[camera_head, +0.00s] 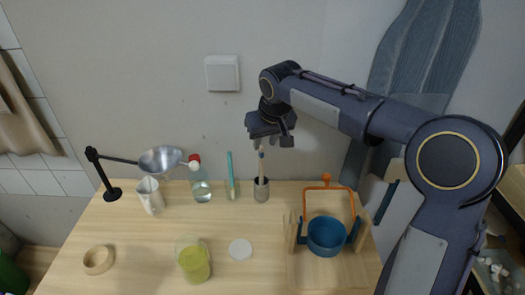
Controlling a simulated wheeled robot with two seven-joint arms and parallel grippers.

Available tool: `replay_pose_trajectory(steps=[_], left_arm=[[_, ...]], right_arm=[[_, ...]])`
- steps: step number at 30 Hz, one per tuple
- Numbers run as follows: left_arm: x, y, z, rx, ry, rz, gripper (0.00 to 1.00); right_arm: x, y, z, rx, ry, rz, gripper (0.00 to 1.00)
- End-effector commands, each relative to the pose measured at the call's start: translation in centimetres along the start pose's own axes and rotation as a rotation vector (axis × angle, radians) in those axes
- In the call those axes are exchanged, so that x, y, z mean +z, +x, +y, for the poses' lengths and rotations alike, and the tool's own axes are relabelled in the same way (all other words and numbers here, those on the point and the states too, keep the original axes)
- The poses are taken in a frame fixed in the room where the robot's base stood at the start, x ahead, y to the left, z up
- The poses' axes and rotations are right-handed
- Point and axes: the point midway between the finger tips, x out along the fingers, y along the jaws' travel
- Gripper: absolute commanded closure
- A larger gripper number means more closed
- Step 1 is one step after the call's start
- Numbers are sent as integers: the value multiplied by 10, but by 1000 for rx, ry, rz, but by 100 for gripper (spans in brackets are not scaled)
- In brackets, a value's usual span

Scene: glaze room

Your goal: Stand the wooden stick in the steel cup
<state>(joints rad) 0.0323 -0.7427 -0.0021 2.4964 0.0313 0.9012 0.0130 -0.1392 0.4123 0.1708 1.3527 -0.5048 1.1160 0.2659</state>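The steel cup (261,192) stands on the wooden table near the wall, right of the middle. The pale wooden stick (261,172) stands nearly upright in it, its lower end hidden inside the cup and a bluish part at its top. My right gripper (272,143) hangs just above the stick, pointing down. Its two fingers look apart, with the stick's top close below the left one in the picture; I see no clear grip on it. My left gripper is out of view.
On the wooden table (130,265), a teal tool (230,172) and a red-capped bottle (200,185) stand left of the cup. A blue pot (326,236) sits in a wooden rack at right. A yellow-filled glass (194,262) and white disc (240,250) are in front.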

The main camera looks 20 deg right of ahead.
Motion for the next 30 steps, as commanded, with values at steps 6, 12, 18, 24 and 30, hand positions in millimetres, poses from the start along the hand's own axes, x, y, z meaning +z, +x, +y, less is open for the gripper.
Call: replay_pose_trajectory(steps=[6, 12, 18, 24, 30], left_arm=[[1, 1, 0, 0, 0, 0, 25], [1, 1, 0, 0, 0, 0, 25], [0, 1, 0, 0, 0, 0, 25], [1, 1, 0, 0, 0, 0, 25], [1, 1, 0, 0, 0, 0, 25]], right_arm=[[0, -37, 0, -1, 0, 1, 70], [0, -48, 0, -1, 0, -1, 70], [23, -60, 10, -15, 11, 5, 70], [126, -87, 33, -86, 78, 22, 70], [248, -84, 26, -188, 198, 58, 70]])
